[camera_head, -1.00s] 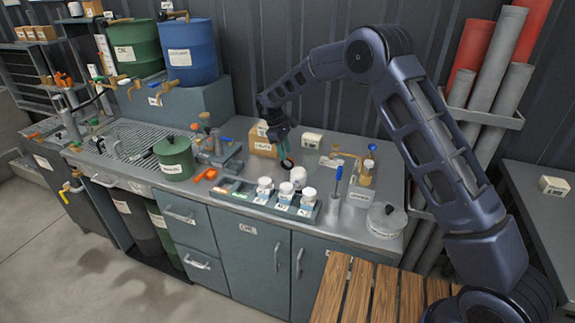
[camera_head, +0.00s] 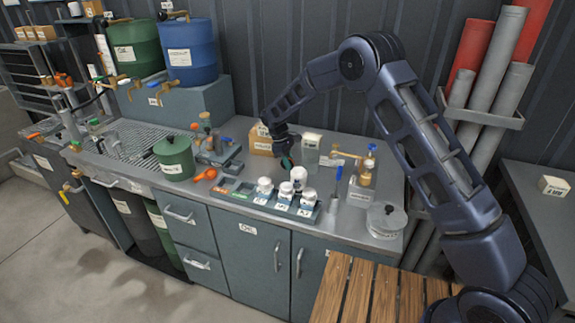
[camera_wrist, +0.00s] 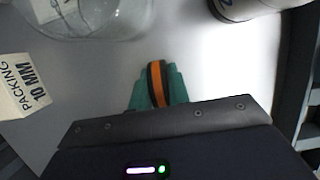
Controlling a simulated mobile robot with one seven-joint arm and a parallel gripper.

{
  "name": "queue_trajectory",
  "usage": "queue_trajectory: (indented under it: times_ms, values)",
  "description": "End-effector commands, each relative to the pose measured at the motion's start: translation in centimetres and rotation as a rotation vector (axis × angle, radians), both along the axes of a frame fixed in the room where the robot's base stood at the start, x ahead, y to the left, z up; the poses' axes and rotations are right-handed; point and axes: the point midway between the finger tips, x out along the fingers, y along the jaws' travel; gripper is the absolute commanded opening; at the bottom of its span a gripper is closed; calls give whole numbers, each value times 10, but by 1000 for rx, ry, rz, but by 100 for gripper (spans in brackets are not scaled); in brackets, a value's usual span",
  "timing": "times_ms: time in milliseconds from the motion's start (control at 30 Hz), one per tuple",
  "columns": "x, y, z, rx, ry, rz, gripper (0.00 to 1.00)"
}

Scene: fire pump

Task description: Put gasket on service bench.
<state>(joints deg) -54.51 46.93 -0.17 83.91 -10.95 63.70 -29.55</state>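My gripper (camera_head: 287,163) has teal fingers and is low over the steel-topped bench (camera_head: 345,228), behind the white-capped jars. In the wrist view the fingers (camera_wrist: 157,88) are closed around an orange and black ring, which looks like the gasket (camera_wrist: 157,82). The ring is seen edge-on, upright between the fingers. In the head view it is too small to make out. I cannot tell whether its lower edge touches the bench top. No label shows which surface is the service bench.
A clear glass jar (camera_wrist: 95,15) and a box marked Packing 10 MM (camera_wrist: 22,88) are near the gripper. A wooden slatted surface (camera_head: 352,290) and a grey table (camera_head: 540,205) are to the right.

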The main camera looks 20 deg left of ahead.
Motion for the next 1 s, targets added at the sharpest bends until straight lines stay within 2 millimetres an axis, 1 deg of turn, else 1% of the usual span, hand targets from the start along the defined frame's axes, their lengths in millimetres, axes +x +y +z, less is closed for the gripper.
queue_trajectory:
  times_ms: [33,67,333,467,567,667,1000]
  values:
    - [0,0,0,0,0,0,4]
    - [0,0,0,0,0,0,0]
    - [0,0,1,0,0,0,0]
    - [0,0,8,2,-1,-1,0]
    - [1,0,21,3,-1,-1,0]
    - [1,0,40,4,-2,-2,0]
    - [1,1,128,4,-2,0,0]
